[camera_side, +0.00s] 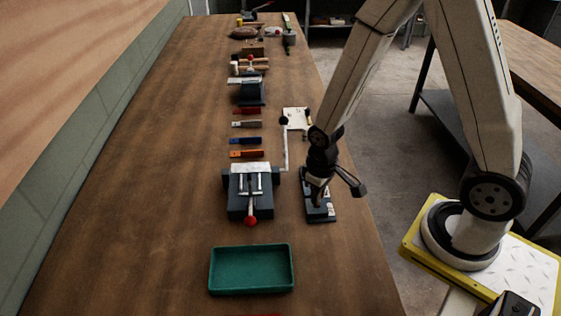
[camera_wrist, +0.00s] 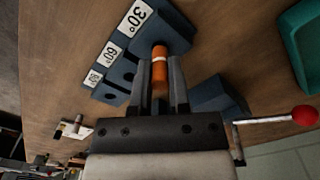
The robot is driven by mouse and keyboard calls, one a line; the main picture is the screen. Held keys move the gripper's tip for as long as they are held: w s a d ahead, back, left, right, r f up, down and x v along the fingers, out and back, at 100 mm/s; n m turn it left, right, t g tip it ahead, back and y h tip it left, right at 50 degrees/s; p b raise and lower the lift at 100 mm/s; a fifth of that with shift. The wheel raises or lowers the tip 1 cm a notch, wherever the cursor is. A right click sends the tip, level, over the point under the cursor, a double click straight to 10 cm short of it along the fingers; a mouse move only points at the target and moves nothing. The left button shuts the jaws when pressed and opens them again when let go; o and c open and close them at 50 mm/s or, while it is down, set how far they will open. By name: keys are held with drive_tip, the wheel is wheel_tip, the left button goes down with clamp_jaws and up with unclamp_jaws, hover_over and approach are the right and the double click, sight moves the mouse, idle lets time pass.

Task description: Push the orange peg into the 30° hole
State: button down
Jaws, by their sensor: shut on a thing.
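The orange peg (camera_wrist: 159,72) with a white band is between the two fingers of my gripper (camera_wrist: 160,84) in the wrist view. My gripper is shut on it. The dark angled-hole block (camera_wrist: 122,72) has white labels, with 30° (camera_wrist: 136,16) on the end section. The peg's far end overlaps the 30° section in the wrist view. In the side view my gripper (camera_side: 318,200) is over the block (camera_side: 321,215); the peg is not clear there.
A vise (camera_side: 238,204) with a red-knobbed handle stands left of the block. A green tray (camera_side: 250,288) lies in front of it. Several coloured tools, including an orange-tipped one (camera_side: 246,154), lie behind the vise. The table is bare along the left.

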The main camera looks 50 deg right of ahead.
drive_tip(key=shift+f, duration=1.05)
drive_tip(key=c, duration=0.5)
unclamp_jaws()
drive_tip(key=shift+r, duration=0.15)
drive_tip(key=shift+r, duration=3.75)
drive_tip(key=shift+r, duration=0.15)
drive_tip(key=shift+s+d+r+m+t, duration=0.15)
drive_tip(key=shift+r+t, duration=0.3)
drive_tip(key=shift+r, duration=0.3)
drive_tip(key=shift+s+d+r+m+t, duration=0.1)
drive_tip(key=shift+s+r+t, duration=0.1)
drive_tip(key=shift+r+t, duration=0.35)
drive_tip(key=shift+s+d+r+m+t, duration=0.15)
drive_tip(key=shift+r+t, duration=0.15)
drive_tip(key=shift+r, duration=0.6)
